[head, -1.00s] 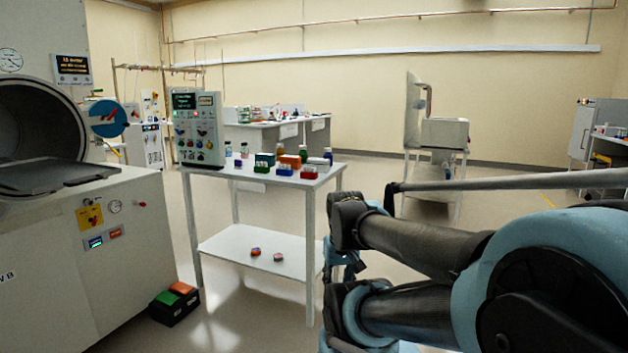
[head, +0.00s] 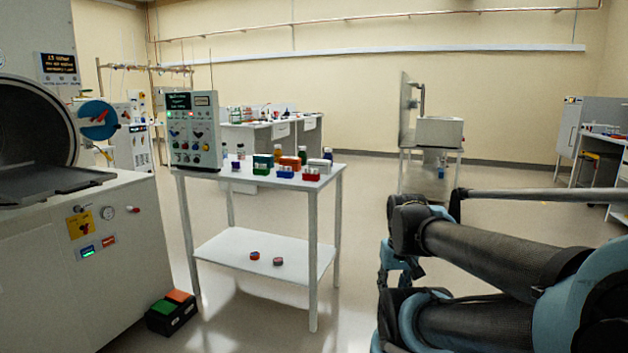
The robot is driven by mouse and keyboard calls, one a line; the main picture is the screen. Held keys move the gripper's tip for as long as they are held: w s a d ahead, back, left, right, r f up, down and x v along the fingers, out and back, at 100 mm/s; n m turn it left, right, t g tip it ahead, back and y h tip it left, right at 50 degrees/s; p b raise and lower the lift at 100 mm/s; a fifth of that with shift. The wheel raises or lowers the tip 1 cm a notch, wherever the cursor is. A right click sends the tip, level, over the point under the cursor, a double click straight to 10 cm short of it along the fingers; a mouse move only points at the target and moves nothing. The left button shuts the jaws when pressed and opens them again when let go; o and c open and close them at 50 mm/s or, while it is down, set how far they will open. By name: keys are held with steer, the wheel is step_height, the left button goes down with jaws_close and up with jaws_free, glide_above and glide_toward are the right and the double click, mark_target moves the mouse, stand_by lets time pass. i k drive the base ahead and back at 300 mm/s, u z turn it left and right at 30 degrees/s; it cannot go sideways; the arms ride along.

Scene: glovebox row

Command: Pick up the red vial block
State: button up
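The red vial block (head: 311,174) is a small red rack with pale vial tops. It sits near the right front edge of the white table's top (head: 328,182). A blue block (head: 285,173) and a green block (head: 261,168) stand in a row to its left. My folded arm (head: 490,258) fills the lower right, well apart from the table in the picture. My gripper's fingers cannot be made out in this view.
An orange box (head: 289,162), a green box and bottles stand behind the blocks. A control panel (head: 194,132) stands on the table's left end. A chamber machine (head: 85,235) is at left, a black pedal box (head: 171,313) on the floor. Floor right of the table looks clear.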

mark_target(310, 175)
steer(key=i, duration=1)
